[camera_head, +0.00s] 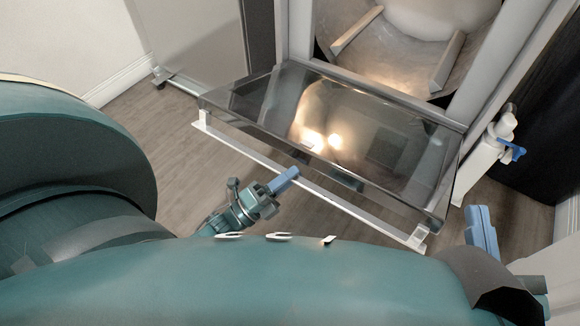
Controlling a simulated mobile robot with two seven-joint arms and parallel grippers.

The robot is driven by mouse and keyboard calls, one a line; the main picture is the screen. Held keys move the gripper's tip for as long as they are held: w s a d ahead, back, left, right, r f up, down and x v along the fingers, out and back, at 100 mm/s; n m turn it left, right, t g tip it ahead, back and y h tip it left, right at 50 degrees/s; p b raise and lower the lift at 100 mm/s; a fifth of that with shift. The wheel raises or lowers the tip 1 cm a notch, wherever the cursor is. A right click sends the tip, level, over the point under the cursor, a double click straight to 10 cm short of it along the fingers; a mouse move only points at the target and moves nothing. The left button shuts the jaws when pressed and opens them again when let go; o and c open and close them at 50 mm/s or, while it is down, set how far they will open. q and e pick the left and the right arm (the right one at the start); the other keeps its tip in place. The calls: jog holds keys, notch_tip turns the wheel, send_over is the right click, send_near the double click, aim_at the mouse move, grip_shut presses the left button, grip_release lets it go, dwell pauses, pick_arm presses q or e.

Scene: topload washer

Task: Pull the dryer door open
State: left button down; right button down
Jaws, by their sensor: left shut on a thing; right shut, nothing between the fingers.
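The dryer door (390,130) is a dark glass panel hinged along its lower edge. It is folded down, lying roughly flat in front of the dryer opening. A long pale handle bar (345,203) runs along its outer edge. My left gripper (287,178) is at the middle of this bar, its blue fingers shut on it; the exact contact is small in view. My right gripper (480,232) is at the lower right, beyond the door's right corner, with blue fingers shut and empty. Part of it is hidden by my arm.
The dryer's opening shows a metal drum (390,50) with raised fins. A white fitting with a blue part (508,140) stands right of the door. A grey panel (195,35) stands at the left. Wood floor (160,125) is clear left of the door.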

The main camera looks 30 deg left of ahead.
pick_arm(q)
jog(key=shift+w+a+r, duration=0.25)
jog(key=shift+w, duration=0.05)
jog(key=c, duration=1.6)
grip_release()
jog(key=shift+c, duration=0.2)
jog(key=o, duration=0.4)
jog(key=shift+d, duration=0.1)
jog(key=shift+o, duration=0.2)
jog(key=shift+s+f, duration=0.1)
jog(key=shift+s, duration=0.15)
